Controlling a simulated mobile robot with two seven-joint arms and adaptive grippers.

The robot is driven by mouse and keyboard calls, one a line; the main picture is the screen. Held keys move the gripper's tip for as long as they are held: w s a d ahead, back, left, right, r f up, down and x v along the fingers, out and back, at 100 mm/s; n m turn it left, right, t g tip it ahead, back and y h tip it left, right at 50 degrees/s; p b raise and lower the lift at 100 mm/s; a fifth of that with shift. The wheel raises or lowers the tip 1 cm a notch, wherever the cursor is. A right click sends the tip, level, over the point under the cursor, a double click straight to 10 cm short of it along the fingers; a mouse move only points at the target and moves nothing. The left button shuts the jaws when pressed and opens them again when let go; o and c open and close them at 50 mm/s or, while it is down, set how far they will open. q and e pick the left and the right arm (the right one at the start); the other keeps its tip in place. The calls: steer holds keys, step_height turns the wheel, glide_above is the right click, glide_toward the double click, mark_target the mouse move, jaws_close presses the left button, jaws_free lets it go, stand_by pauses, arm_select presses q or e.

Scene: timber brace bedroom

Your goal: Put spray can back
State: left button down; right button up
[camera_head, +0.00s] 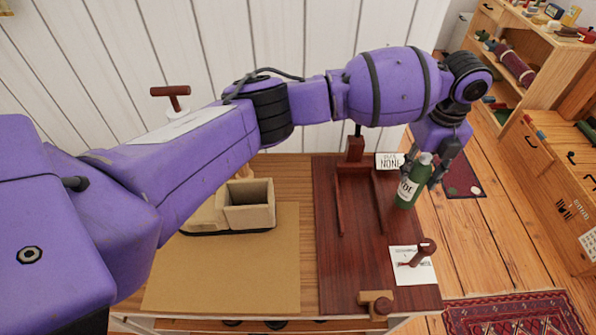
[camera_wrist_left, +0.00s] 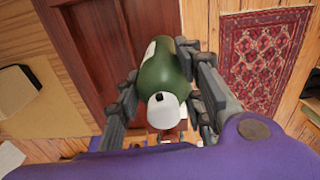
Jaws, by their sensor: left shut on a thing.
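The spray can (camera_head: 407,190) is a green cylinder with a pale cap and a white label. My left gripper (camera_head: 429,168) is shut on it near its upper part. In the head view the can is upright with a slight tilt, over the right side of the dark red-brown board (camera_head: 345,265). I cannot tell whether its base touches the board. In the left wrist view the can (camera_wrist_left: 168,80) sits between both fingers (camera_wrist_left: 160,100), its white cap toward the camera. My right gripper is not in view.
A dark stand (camera_head: 354,150) and a sign reading NONE (camera_head: 389,161) are behind the can. A stamp-like wooden piece (camera_head: 425,250) and a wooden block (camera_head: 376,302) are in front. Wooden shelves (camera_head: 545,60) stand at right.

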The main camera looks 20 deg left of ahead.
arm_select(q)
steer(key=shift+a, duration=0.15)
steer(key=s+a+f, duration=0.1)
steer(key=a+f, duration=0.1)
steer(key=a, duration=1.4)
steer(key=s+a+f+b, duration=0.1)
steer(key=s+a, duration=0.1)
steer(key=a, duration=1.4)
steer(key=shift+s+f+m, duration=0.3)
steer(key=shift+f, duration=0.1)
steer(key=c, duration=1.2)
jaws_free()
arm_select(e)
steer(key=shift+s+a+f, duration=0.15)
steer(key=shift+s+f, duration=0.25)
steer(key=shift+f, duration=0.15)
